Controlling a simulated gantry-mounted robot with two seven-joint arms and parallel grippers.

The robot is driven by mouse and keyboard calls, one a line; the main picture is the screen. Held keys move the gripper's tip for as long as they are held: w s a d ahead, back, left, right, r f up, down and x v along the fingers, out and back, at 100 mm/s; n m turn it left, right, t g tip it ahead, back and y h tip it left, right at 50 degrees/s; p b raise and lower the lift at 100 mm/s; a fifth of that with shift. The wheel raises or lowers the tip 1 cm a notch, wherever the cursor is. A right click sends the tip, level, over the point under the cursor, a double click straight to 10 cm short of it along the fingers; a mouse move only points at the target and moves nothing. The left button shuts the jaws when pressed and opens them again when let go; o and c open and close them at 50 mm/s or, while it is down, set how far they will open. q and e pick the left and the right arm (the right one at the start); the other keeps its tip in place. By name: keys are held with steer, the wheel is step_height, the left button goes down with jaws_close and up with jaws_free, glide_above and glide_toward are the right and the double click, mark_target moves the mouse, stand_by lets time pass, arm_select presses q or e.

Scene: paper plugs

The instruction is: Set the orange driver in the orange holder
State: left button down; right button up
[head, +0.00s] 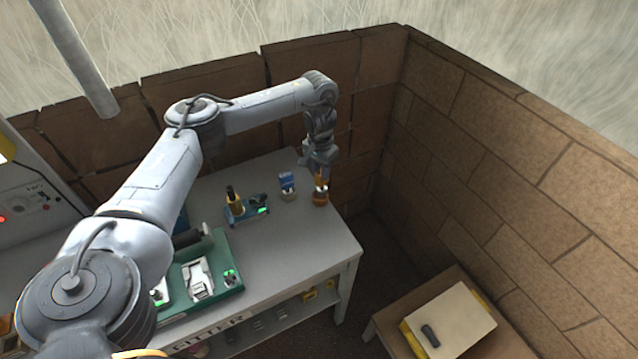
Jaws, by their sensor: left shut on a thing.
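My left gripper (321,176) points down over the far right end of the grey workbench and is shut on the orange driver (322,185). Only a small orange part of the driver shows below the fingers. The orange holder (320,200) stands on the bench directly below the driver. The driver appears upright over the holder's mouth. I cannot tell from this angle how deep it sits in the holder. My right gripper is not in view.
A blue-topped item in a pale holder (288,188) stands just left of the orange holder. Further left is a blue tray (250,217) with a yellow-and-black tool. A green tray (227,260) lies nearer. Brick walls close off the back and right. The bench's front right is bare.

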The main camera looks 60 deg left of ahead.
arm_select(q)
steer(key=shift+s+a+f, duration=0.1)
steer(key=shift+a+f, duration=0.15)
steer(key=shift+a, duration=0.1)
step_height(320, 180, down, 3)
steer(key=shift+f+b, duration=0.15)
steer(key=shift+b, duration=0.35)
steer(key=shift+f, duration=0.3)
steer(key=c, duration=0.9)
jaws_free()
steer(key=shift+f, duration=0.15)
steer(key=shift+o, duration=0.2)
